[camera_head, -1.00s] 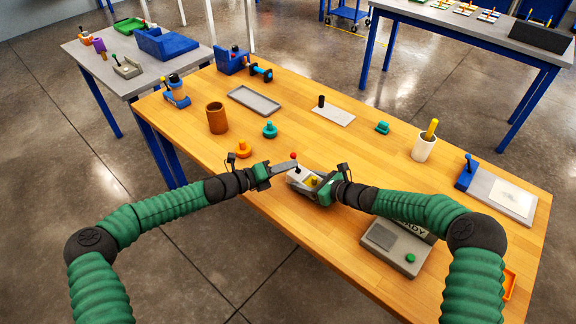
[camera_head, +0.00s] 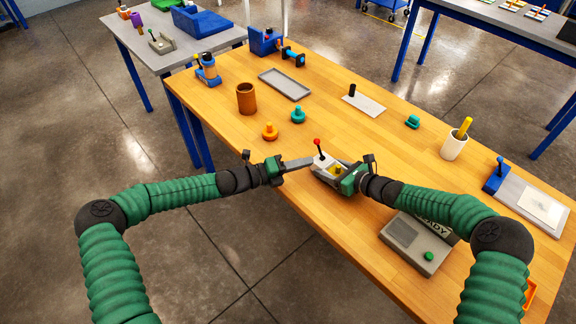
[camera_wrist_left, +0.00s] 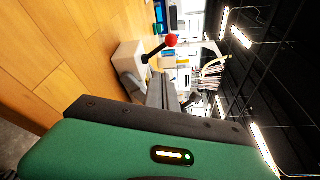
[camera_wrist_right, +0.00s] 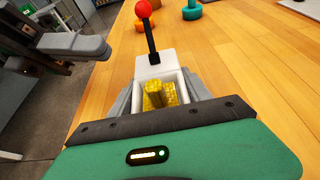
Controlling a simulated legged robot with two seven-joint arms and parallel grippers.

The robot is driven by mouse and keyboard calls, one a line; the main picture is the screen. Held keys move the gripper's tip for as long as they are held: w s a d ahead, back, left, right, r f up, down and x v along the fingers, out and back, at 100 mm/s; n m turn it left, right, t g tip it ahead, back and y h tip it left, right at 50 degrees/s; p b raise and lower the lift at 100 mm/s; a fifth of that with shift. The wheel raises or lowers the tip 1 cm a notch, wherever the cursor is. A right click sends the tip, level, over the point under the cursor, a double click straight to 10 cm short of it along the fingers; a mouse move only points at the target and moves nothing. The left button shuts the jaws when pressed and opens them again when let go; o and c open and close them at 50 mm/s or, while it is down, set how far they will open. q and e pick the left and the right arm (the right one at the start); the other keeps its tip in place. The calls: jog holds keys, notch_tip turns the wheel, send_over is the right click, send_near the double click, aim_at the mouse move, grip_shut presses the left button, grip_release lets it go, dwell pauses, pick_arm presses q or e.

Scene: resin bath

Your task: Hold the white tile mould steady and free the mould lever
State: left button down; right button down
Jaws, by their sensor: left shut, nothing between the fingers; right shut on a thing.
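The white tile mould (camera_head: 325,170) sits near the table's front edge, with yellow pieces (camera_wrist_right: 158,95) inside its open box. The mould lever (camera_head: 320,150) is a black rod with a red ball, standing up at the mould's end; in the right wrist view (camera_wrist_right: 151,42) it leans slightly left. My right gripper (camera_head: 339,176) is shut on the mould, its fingers along both sides. My left gripper (camera_head: 308,161) is shut and empty, its tips just left of the lever's base. The left wrist view shows the mould (camera_wrist_left: 128,57) and lever (camera_wrist_left: 158,49) beyond its fingers. Exact tip clearance is unclear.
A grey box with a green button (camera_head: 412,245) stands right of my right gripper. Orange (camera_head: 270,132) and teal (camera_head: 298,116) knobs and a brown cup (camera_head: 246,99) stand behind. The middle of the wooden table (camera_head: 370,145) is clear.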

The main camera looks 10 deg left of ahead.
pick_arm(q)
jog(key=v, duration=0.7)
jog(key=shift+s, duration=0.1)
pick_arm(e)
jog(key=shift+w, duration=0.1)
pick_arm(q)
jog(key=shift+d, duration=0.1)
pick_arm(e)
jog(key=shift+c, duration=2)
grip_release()
